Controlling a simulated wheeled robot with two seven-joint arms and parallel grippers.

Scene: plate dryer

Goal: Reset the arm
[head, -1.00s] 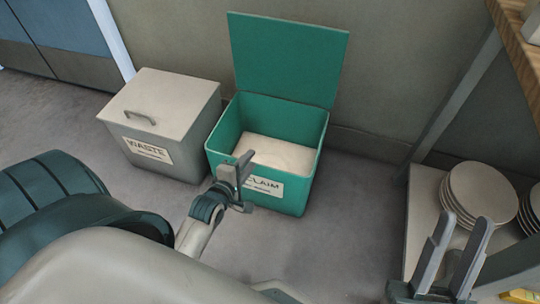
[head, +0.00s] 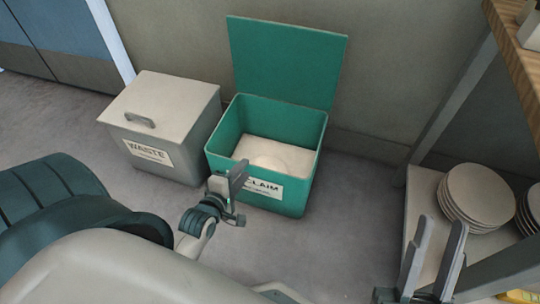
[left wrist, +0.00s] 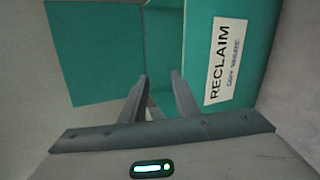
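My left gripper (head: 228,184) is in front of the green reclaim bin (head: 222,132), near the left part of its label. Its two fingers also show in the left wrist view (left wrist: 160,95), apart with nothing between them, and the bin's label (left wrist: 226,62) is to their right. My right gripper (head: 437,240) is at the lower right, its fingers upright and apart with nothing visible between them. It is in front of the shelf with the plates.
A grey waste bin (head: 158,105) with a closed lid stands left of the green bin, whose lid (head: 287,62) is up. A plate stack (head: 478,194) stands on a low shelf at the right, beside a shelf post (head: 455,95). The floor (head: 335,220) between is clear.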

